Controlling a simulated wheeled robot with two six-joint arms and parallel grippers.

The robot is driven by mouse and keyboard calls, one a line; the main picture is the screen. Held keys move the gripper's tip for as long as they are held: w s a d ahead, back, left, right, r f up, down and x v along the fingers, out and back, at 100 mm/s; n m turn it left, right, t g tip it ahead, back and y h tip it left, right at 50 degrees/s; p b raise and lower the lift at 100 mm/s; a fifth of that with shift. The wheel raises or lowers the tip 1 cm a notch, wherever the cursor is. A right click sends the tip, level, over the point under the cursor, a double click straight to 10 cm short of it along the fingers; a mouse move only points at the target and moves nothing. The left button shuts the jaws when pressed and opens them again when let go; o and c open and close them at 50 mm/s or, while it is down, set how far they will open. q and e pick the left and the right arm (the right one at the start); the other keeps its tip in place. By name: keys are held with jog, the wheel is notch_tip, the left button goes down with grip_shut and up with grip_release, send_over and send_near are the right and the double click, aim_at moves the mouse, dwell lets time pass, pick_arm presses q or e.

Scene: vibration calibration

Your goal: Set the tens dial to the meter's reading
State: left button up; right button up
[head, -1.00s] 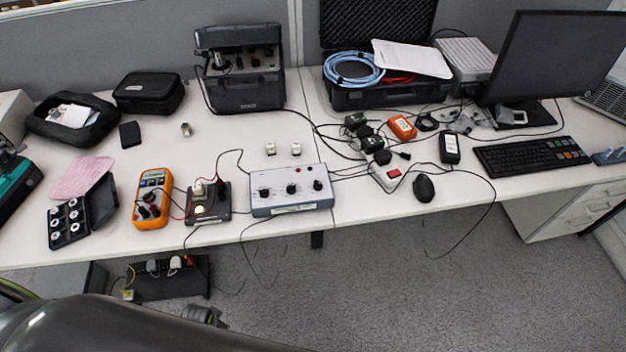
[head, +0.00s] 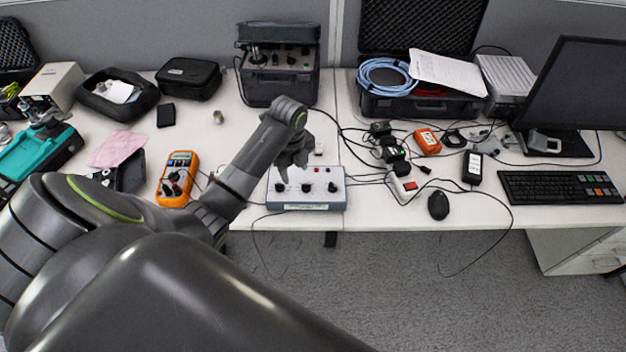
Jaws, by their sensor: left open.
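The orange multimeter (head: 177,178) lies on the bench left of my forearm; its reading is too small to make out. The grey dial box (head: 320,204) stands near the bench's front edge, with a row of three black knobs: left (head: 280,187), middle (head: 306,187) and right (head: 332,187). I cannot tell which is the tens dial. My left gripper (head: 293,168) is open and points down over the box's back left part, near the left and middle knobs. Contact with a knob cannot be told. My right gripper is out of view.
A black instrument case (head: 280,88) stands behind the gripper. To the right are a white power strip (head: 404,188), loose cables and a black mouse (head: 438,205).

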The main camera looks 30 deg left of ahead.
pick_arm(q)
jog(key=w+d+r+m, duration=0.1)
jog(key=w+r+m, duration=0.3)
jog(key=r, duration=0.3)
jog(key=m+b, duration=0.1)
jog(key=b, duration=1.1)
send_over(306, 185)
notch_tip(306, 185, down, 11)
jog(key=shift+f, duration=0.2)
jog(key=shift+f+p, duration=0.35)
jog(key=shift+f, duration=2.35)
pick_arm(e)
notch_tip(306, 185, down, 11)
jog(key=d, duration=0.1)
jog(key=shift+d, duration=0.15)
pick_arm(q)
jog(key=c, duration=1)
